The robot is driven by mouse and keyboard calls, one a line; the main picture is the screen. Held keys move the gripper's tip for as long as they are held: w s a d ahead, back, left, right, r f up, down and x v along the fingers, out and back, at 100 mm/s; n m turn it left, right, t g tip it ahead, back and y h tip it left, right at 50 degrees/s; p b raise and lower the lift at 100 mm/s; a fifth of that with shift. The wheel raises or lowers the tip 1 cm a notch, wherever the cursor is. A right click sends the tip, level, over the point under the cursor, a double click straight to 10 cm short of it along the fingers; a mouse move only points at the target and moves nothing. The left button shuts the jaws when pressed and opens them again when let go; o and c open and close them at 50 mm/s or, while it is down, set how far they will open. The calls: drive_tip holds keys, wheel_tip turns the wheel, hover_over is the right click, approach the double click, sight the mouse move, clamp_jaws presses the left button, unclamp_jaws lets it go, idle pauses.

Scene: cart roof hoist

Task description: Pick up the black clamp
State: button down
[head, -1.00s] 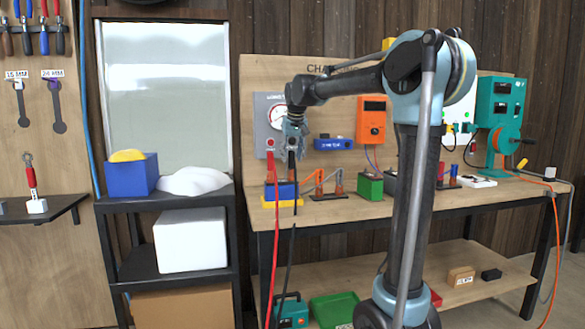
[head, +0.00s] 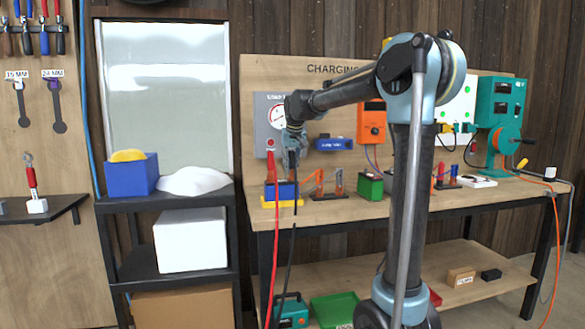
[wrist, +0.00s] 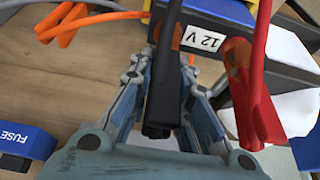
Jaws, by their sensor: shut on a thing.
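The black clamp (wrist: 161,105) is between the fingers of my gripper (wrist: 167,62) in the wrist view, and the gripper is shut on it. The clamp itself is too small to make out clearly there. The battery's 12 V label (wrist: 202,39) shows beyond the fingers in the wrist view.
A red clamp (wrist: 252,95) is close to the right finger. An orange cable (wrist: 85,18) and a blue FUSE block (wrist: 25,138) are to the left. In the head view, a red cable (head: 274,235) hangs before the bench (head: 400,209), which holds several devices.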

wheel_tip(320, 180, up, 10)
idle(0.7)
drive_tip(key=shift+s, duration=0.1)
idle(0.6)
